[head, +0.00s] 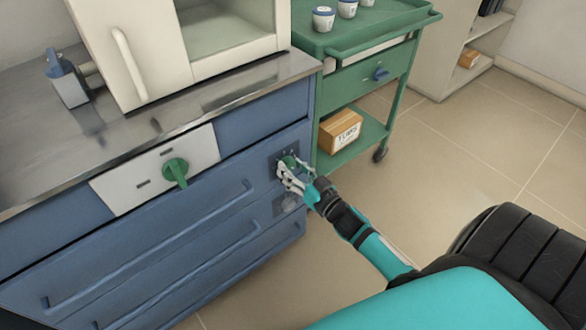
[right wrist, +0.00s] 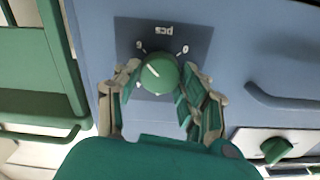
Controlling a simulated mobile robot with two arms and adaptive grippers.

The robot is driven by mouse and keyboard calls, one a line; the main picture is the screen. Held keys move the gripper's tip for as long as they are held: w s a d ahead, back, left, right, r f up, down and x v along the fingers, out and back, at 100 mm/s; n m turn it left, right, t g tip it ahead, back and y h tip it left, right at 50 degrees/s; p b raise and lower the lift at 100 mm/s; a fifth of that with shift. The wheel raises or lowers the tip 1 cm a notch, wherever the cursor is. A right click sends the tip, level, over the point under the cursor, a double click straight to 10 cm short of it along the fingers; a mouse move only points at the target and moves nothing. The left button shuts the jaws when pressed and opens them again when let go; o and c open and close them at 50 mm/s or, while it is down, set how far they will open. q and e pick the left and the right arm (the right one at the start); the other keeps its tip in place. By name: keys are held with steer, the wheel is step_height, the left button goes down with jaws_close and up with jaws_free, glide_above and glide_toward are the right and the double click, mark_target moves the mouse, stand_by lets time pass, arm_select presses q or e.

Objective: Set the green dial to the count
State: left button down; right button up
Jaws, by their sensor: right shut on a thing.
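A round green dial (head: 289,161) sits on a dark plate (head: 272,168) on the blue cabinet front. My right gripper (head: 293,178) is at it, its fingers on both sides of the dial. The right wrist view shows the dial (right wrist: 158,73) between the fingers (right wrist: 158,88), shut on its rim. Its white line points to the upper left in that view. The plate (right wrist: 194,38) there reads "pcs" upside down, with small figures on either side; "0" is at the right. My left gripper is not in view.
A second green knob (head: 175,172) is on a white panel (head: 110,190) to the left. Drawer handles (head: 150,245) stick out below. A green trolley (head: 349,76) stands at the right, with cups (head: 323,19) on top and a cardboard box (head: 340,130) below.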

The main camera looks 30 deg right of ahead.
steer(key=shift+n, duration=0.3)
steer(key=shift+p, duration=0.35)
steer(key=shift+r+n+p, duration=0.1)
steer(key=shift+n+p, duration=0.45)
steer(key=shift+n, duration=0.65)
steer(key=n+p, duration=0.1)
steer(key=n, duration=0.1)
steer(key=shift+n, duration=0.6)
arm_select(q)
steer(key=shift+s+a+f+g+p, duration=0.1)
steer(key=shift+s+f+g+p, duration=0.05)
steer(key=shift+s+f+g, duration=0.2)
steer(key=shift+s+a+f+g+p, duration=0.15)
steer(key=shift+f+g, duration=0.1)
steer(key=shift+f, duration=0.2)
arm_select(e)
steer(key=shift+n, duration=1.3)
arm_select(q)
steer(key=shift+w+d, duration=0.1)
